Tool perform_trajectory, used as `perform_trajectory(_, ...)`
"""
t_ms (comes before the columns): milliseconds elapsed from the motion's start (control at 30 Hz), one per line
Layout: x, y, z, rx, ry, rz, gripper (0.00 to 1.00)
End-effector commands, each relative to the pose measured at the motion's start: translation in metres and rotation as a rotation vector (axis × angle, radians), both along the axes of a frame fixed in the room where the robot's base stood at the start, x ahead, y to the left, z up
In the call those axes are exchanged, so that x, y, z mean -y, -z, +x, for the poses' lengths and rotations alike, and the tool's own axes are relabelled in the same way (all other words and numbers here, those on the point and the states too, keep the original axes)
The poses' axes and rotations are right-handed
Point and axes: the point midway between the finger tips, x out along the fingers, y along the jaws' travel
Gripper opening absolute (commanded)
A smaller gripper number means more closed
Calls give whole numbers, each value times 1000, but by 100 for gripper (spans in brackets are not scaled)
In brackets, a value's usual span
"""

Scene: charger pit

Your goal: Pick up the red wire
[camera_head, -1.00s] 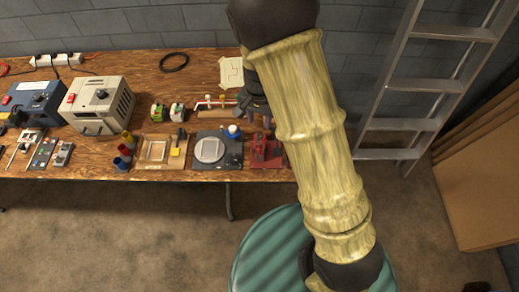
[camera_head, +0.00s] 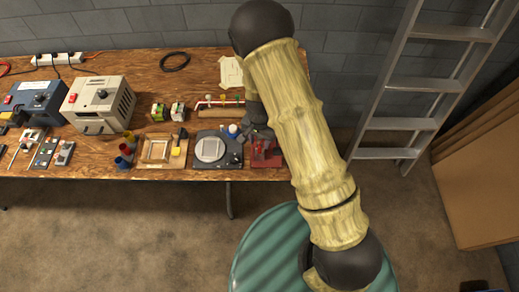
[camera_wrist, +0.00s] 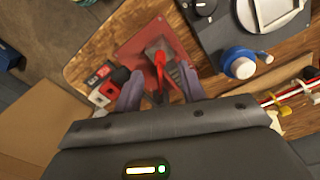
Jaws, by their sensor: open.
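A thin red wire-like piece (camera_wrist: 160,62) stands up beside a grey metal block (camera_wrist: 176,68) on a red plate (camera_wrist: 135,46) in the wrist view. I cannot tell for sure that it is the red wire. My gripper (camera_wrist: 160,84) is open, with its two fingers on either side of the red piece and apart from it. The red plate also shows in the head view (camera_head: 267,162) at the table's right end, where my arm partly hides it. A red line with coloured fittings (camera_head: 218,102) lies farther back; it also shows in the wrist view (camera_wrist: 296,91).
The wooden table (camera_head: 205,65) holds a beige box (camera_head: 98,105), a blue box (camera_head: 36,104) and several small fixtures. A dark grey plate with a white disc (camera_head: 209,149) and a blue-and-white cap (camera_wrist: 240,64) are close by. A ladder (camera_head: 400,123) stands at right.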

Motion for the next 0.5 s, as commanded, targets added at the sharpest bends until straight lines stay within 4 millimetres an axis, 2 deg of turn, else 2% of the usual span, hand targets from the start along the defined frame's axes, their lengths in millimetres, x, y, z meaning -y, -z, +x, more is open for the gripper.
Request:
perform_trajectory(267, 0, 5, 0, -2, 0, 0, 41)
perform_trajectory(500, 0, 33, -1, -4, 1, -1, 41)
